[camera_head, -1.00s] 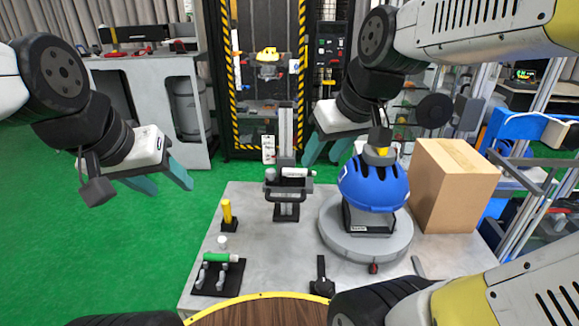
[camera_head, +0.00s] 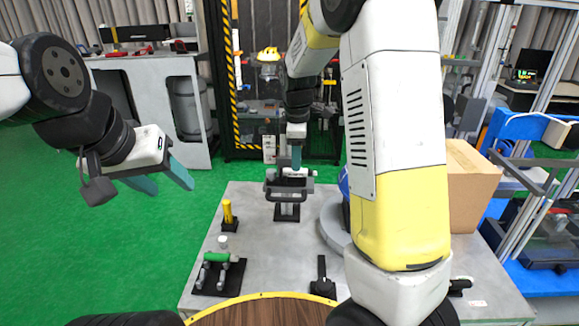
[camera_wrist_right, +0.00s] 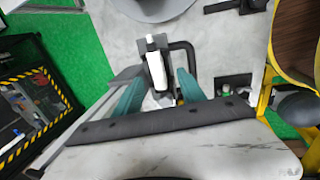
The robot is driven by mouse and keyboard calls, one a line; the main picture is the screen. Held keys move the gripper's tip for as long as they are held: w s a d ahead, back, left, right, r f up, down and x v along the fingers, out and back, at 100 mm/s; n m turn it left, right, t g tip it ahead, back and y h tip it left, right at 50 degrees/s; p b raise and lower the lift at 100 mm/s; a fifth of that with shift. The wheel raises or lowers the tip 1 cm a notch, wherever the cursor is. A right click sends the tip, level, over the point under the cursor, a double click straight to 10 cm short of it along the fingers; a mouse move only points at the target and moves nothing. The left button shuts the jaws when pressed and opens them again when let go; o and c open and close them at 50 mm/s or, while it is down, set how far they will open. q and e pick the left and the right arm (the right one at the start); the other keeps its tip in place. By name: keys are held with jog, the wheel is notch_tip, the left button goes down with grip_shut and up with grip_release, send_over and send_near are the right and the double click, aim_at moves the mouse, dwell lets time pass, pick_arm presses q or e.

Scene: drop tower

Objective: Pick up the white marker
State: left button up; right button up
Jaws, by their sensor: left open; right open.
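The white marker (camera_head: 294,173) lies across the top of a dark grey stand (camera_head: 287,197) near the back of the table. In the right wrist view, the white marker (camera_wrist_right: 156,68) shows between and just beyond the fingertips, above the stand. My right gripper (camera_head: 296,160) points down over the marker in the head view. In its wrist view, its teal fingers (camera_wrist_right: 160,90) are apart, with nothing gripped. My left gripper (camera_head: 165,183) is open and empty, over the green floor left of the table.
A yellow cylinder (camera_head: 228,212) in a black base and a green cylinder (camera_head: 217,257) on a rack stand on the table's left. A cardboard box (camera_head: 474,190) stands at the right. My right arm hides most of the blue helmet (camera_head: 343,183).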

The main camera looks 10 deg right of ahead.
aim_at(300, 173)
jog(key=f, duration=0.1)
jog(key=w+f, duration=0.1)
jog(key=f, duration=0.3)
jog(key=shift+w+d+f, duration=0.15)
jog(key=shift+w+d, duration=0.1)
jog(key=shift+d, duration=0.05)
grip_shut()
